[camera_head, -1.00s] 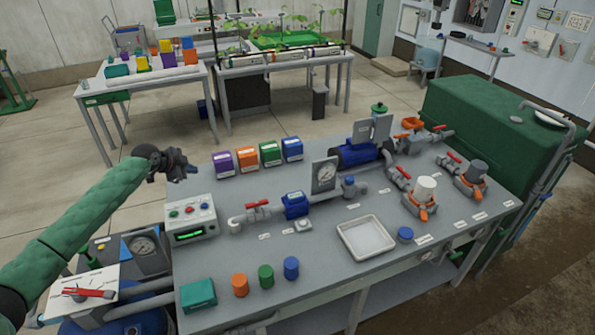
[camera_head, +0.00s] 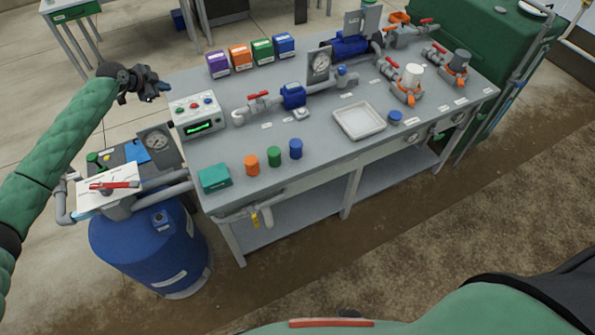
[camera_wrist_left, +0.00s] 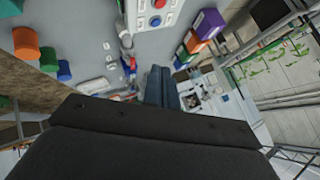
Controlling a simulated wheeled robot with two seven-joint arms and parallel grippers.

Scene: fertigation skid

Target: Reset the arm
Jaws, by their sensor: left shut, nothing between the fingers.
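My left arm in its green padded sleeve comes in from the left in the head view. Its dark left gripper (camera_head: 158,88) is in the air behind the control box (camera_head: 196,115), near the far left corner of the grey bench (camera_head: 330,190). The gripper is shut and empty. My right gripper is in no frame.
The bench holds a white tray (camera_head: 360,121), a teal box (camera_head: 214,178), coloured caps, a blue pump (camera_head: 350,45), valves and labelled boxes. A blue tank (camera_head: 155,245) with a red-handled panel stands at the left. A green tank (camera_head: 490,55) stands behind right. The floor in front is clear.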

